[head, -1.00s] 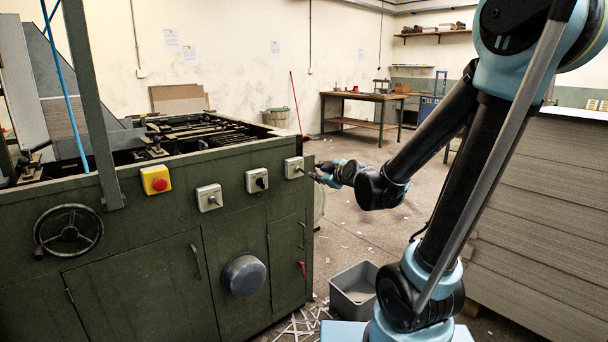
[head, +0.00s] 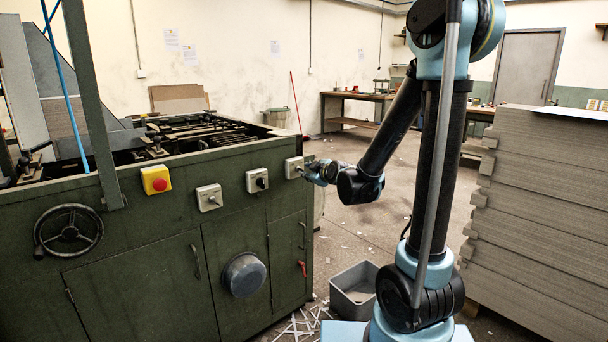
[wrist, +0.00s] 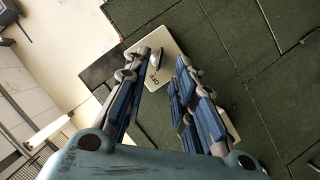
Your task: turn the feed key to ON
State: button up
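The rightmost switch plate (head: 293,168) is a pale grey square box on the front of the green machine (head: 150,230), near its right corner. My gripper (head: 304,172) is right at this plate, coming from the right. In the wrist view the plate (wrist: 174,47) lies beyond my fingers, with dark lettering that seems to read OFF. A small grey key-like piece (wrist: 155,59) stands on it beside the left finger's tip. My gripper (wrist: 167,64) is open, its two blue-padded fingers apart. Whether a finger touches the key cannot be told; the fingers hide part of the plate.
Two similar grey switch boxes, a middle one (head: 257,180) and a left one (head: 209,197), and a red emergency button (head: 158,180) sit left along the machine front. A grey bin (head: 354,289) stands on the floor below my arm. Stacked greyboard (head: 540,210) fills the right side.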

jog(key=shift+x, duration=2.55)
grip_shut()
